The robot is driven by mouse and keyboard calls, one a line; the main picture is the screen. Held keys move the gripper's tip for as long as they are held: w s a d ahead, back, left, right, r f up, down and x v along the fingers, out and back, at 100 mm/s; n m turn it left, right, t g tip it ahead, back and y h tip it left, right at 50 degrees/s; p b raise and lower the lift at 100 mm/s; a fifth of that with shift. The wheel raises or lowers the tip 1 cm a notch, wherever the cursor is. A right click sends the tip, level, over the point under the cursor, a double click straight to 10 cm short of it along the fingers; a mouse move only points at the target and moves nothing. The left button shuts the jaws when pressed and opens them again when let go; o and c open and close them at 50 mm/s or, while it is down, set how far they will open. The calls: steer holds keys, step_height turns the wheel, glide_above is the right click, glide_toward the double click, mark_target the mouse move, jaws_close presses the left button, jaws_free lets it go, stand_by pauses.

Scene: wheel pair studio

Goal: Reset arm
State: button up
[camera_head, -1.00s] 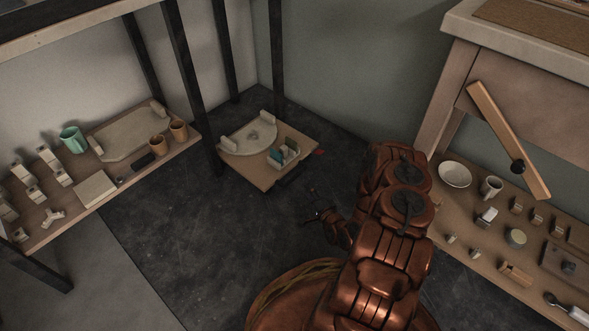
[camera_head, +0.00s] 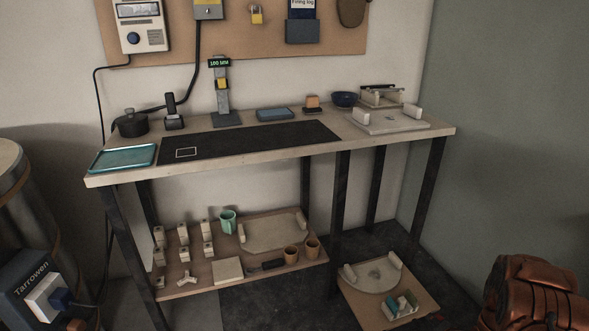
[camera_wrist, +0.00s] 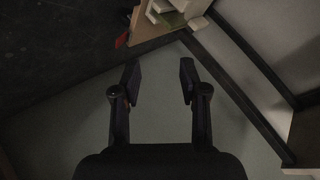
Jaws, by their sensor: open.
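My gripper (camera_wrist: 160,82) shows in the wrist view with its two dark fingers apart and nothing between them. It hangs over bare floor and wall, clear of any object. In the head view only part of my copper-coloured arm shows at the lower right; the gripper itself is out of that picture. At the top of the wrist view is the edge of a low wooden board (camera_wrist: 147,28) with pale items on it.
A workbench (camera_head: 270,165) spans the head view, with a dark mat (camera_head: 250,140), a teal tray (camera_head: 124,158) and a black pot (camera_head: 131,123). A lower shelf (camera_head: 205,283) holds a green mug (camera_head: 227,221) and several small blocks. A low platform (camera_head: 420,297) stands at the right.

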steer(key=s+a+r+n+g+h+p, duration=0.15)
steer(key=r+p, duration=0.35)
steer(key=r, duration=0.8)
steer(key=s+a+r+n+g+p, duration=0.25)
steer(key=r+p, duration=0.25)
steer(key=r, duration=0.7)
steer(key=s+a+r+n+g+h+p, duration=0.15)
steer(key=r+p, duration=0.45)
steer(key=r, duration=0.7)
steer(key=s+a+r+n+g+y+p, duration=0.1)
steer(key=s+a+r+p, duration=0.4)
steer(key=s+r, duration=0.5)
steer(key=s+a+r+n+g+y+p, duration=0.1)
steer(key=s+a+r+n+g+p, duration=0.2)
steer(key=s+a+r+p, duration=0.3)
steer(key=s+a+r+n+g+y+p, duration=0.2)
steer(key=s+a+r+p, duration=0.4)
steer(key=s+a+r, duration=0.5)
steer(key=s+r, duration=0.5)
steer(key=r, duration=0.2)
steer(key=shift+s+a+r+g, duration=0.15)
steer(key=shift+r+g, duration=0.2)
steer(key=shift+r, duration=0.05)
